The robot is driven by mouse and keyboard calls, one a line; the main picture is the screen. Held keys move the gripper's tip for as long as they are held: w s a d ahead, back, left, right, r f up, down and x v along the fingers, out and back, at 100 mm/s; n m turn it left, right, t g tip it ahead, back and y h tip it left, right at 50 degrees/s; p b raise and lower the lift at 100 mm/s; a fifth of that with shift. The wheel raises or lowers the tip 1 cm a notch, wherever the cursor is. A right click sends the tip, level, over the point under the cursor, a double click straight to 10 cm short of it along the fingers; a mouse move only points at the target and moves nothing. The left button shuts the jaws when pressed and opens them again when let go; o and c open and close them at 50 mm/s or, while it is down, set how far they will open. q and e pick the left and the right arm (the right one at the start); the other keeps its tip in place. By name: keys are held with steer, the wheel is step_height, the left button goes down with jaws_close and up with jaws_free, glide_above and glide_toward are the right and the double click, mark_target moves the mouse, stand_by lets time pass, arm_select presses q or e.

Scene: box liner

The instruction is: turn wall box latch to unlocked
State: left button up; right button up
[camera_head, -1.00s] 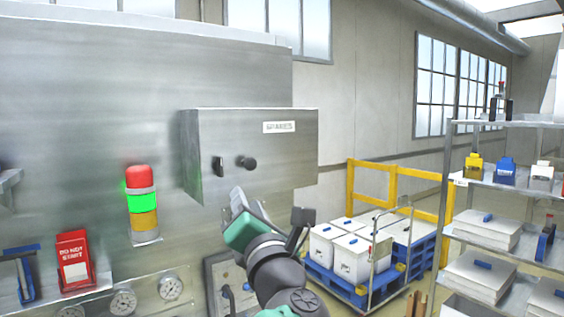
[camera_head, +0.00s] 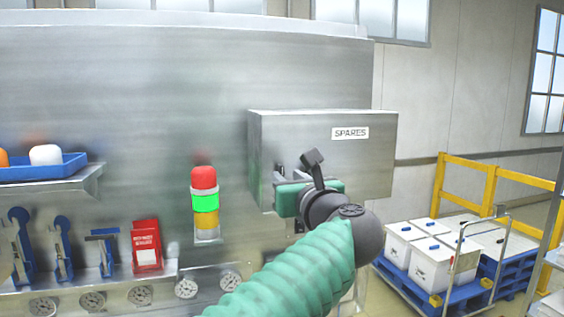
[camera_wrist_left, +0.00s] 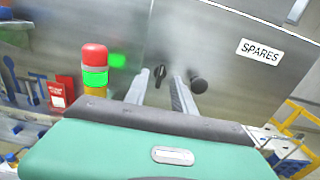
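The grey wall box (camera_head: 350,165) labelled SPARES is mounted on the metal panel. Its small dark latch (camera_wrist_left: 160,75) shows upright on the box front in the left wrist view, with a round black knob (camera_wrist_left: 198,85) to its right. My left gripper (camera_wrist_left: 161,92) is open and empty, its two fingers pointing at the box with the latch between them in that view. Whether they touch the latch I cannot tell. In the head view the left gripper (camera_head: 287,175) is in front of the box's lower left and covers much of the latch and knob. My right gripper is not in view.
A red, green and amber signal light (camera_head: 204,201) stands left of the box. A blue tray (camera_head: 50,172) sits on a shelf at far left. A red sign holder (camera_head: 146,246) and gauges are below. White boxes on a blue pallet (camera_head: 455,300) stand at lower right.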

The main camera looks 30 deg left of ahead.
mark_target(283, 172)
arm_select(q)
steer(key=w+a, duration=0.1)
steer(key=w, duration=0.1)
steer(key=w+a+p, duration=0.1)
steer(key=shift+w+a+r, duration=0.1)
steer(key=shift+w+a, duration=0.2)
steer(key=shift+w, duration=0.05)
steer(key=shift+s+a, duration=0.3)
steer(key=shift+a, duration=0.2)
steer(key=shift+w+a, duration=0.1)
steer(key=shift+w, duration=0.1)
steer(key=c, duration=0.5)
jaws_close()
